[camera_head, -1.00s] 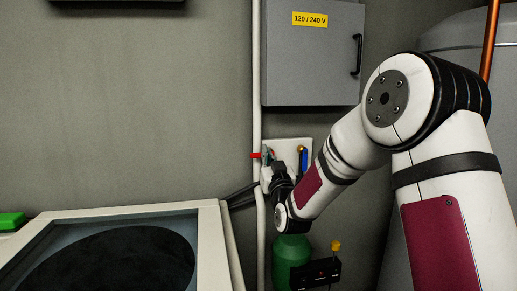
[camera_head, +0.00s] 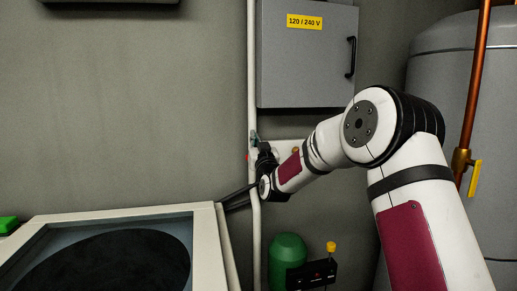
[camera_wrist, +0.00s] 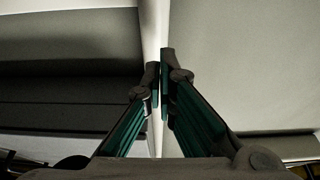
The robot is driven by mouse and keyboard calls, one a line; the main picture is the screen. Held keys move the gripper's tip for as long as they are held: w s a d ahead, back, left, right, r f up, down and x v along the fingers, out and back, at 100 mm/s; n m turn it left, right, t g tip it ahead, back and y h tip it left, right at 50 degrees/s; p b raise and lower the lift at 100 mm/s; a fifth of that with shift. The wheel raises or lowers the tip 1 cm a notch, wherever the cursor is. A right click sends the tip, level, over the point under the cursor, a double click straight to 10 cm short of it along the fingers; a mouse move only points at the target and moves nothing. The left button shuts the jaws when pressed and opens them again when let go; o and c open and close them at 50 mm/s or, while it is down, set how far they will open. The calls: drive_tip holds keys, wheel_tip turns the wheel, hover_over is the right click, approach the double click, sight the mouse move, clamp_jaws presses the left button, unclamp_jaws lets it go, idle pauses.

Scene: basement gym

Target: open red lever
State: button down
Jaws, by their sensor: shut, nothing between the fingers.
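Only a small red bit of the red lever (camera_head: 248,157) shows in the head view, at the left edge of the white vertical pipe (camera_head: 253,60). My arm hides the rest, so I cannot tell the lever's angle. My gripper (camera_head: 254,137) is at the pipe, just above that red bit; I cannot tell whether they touch. In the wrist view my gripper's fingers (camera_wrist: 160,78) are together and empty, in front of the white pipe (camera_wrist: 154,25). The red lever does not show in the wrist view.
A grey electrical box (camera_head: 305,65) hangs above my forearm. A pale machine with a dark round top (camera_head: 110,262) stands at the lower left. A green cylinder (camera_head: 287,255) is below my wrist. A copper pipe (camera_head: 476,90) with a yellow lever (camera_head: 475,178) is at the right.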

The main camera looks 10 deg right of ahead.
drive_tip(key=shift+f, duration=2.05)
drive_tip(key=shift+b, duration=0.35)
drive_tip(key=shift+a+f+n+b, duration=0.1)
drive_tip(key=shift+f+n+b, duration=0.15)
drive_tip(key=shift+n, duration=0.25)
drive_tip(key=shift+a+f+n+y+b, duration=0.15)
drive_tip(key=shift+n+y+b, duration=0.45)
drive_tip(key=shift+n+b, duration=0.1)
wheel_tip(320, 180, down, 6)
drive_tip(key=d+n+g+y+b, duration=0.1)
drive_tip(key=n+g+y+b, duration=0.3)
drive_tip(key=n+b, duration=0.9)
drive_tip(key=n+y, duration=0.1)
drive_tip(key=n, duration=0.3)
drive_tip(key=shift+d, duration=0.15)
